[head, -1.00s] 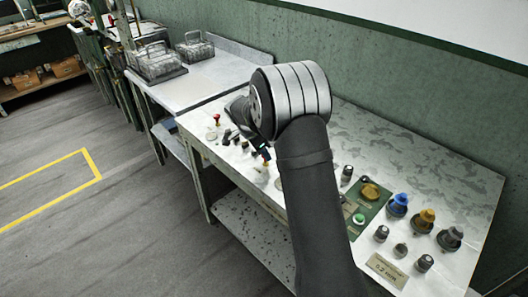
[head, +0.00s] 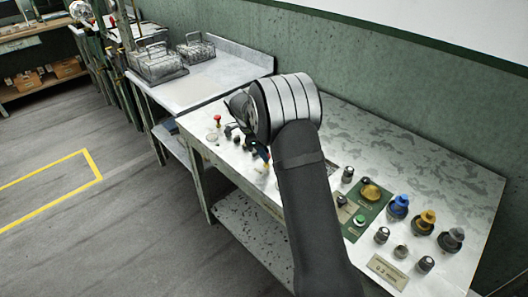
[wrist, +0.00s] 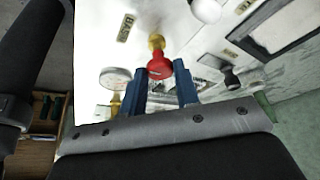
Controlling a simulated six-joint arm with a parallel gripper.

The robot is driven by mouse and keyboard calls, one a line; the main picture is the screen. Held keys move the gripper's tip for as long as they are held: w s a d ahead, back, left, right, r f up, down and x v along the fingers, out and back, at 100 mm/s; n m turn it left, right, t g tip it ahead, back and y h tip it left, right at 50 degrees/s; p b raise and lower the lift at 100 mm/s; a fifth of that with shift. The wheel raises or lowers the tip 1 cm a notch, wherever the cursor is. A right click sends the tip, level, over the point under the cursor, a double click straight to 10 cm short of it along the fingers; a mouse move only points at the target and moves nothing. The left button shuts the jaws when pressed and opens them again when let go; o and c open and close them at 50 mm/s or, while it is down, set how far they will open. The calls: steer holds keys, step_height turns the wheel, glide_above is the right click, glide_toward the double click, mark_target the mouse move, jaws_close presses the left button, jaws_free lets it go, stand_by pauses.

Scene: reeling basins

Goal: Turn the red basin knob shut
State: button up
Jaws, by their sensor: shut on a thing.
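In the wrist view, a red knob (wrist: 158,69) on a brass-coloured stem sits between the two blue fingers of my gripper (wrist: 163,84). The gripper is shut on it. A plate marked BASIN (wrist: 126,28) is beside the stem and appears turned in the picture. In the head view, my gripper (head: 262,153) is low at the panel's front left, and my arm hides much of the area behind it. The held knob is hardly visible there.
Several dark knobs, plus blue (head: 398,205) and yellow (head: 424,220) ones, are at the right. Wire baskets (head: 156,63) stand on the far left table. The panel's back right is clear.

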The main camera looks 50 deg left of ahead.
steer(key=o, duration=1)
steer(key=v, duration=1.7)
steer(key=shift+r, duration=0.25)
steer(key=shift+f, duration=0.1)
steer(key=x, duration=1.7)
steer(key=shift+f, duration=0.2)
